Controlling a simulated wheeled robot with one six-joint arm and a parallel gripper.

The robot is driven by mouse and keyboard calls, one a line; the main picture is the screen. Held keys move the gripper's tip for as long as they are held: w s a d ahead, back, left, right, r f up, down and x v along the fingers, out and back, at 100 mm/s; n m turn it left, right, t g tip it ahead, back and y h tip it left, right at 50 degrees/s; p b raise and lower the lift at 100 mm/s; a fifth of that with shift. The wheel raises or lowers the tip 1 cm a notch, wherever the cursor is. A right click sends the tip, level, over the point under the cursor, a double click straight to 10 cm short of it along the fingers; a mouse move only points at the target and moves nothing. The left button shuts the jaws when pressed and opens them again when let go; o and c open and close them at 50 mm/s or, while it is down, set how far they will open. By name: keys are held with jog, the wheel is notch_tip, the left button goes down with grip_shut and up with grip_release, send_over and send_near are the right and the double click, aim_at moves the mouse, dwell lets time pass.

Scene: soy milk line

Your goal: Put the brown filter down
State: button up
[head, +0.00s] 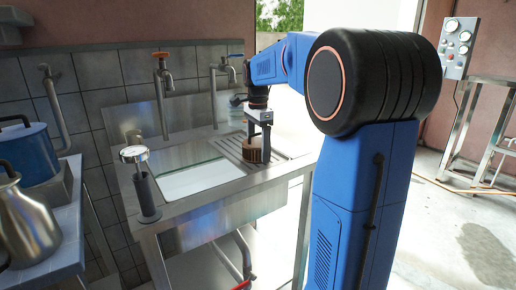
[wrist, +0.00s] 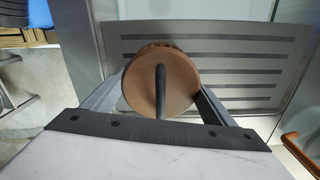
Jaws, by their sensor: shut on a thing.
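The brown filter (wrist: 184,84) is a round brown disc with a dark bar-like handle across its top in the wrist view. In the head view the brown filter (head: 253,150) is at the slotted drainboard (head: 279,153) on the right side of the sink. My gripper (head: 259,126) is above it, pointing down; in the wrist view its fingers (wrist: 160,95) are on either side of the filter, shut on it. I cannot tell whether the filter's underside touches the drainboard.
The sink basin (head: 200,179) lies left of the drainboard. A dial thermometer (head: 134,154) on a dark stand is at the sink's front left corner. Taps (head: 163,74) rise behind. A blue pot (head: 28,152) and a metal jug (head: 27,222) stand on the left counter.

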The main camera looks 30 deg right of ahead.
jog(key=o, duration=1.1)
jog(key=shift+f, duration=0.1)
notch_tip(320, 180, up, 12)
jog(key=shift+r, duration=0.15)
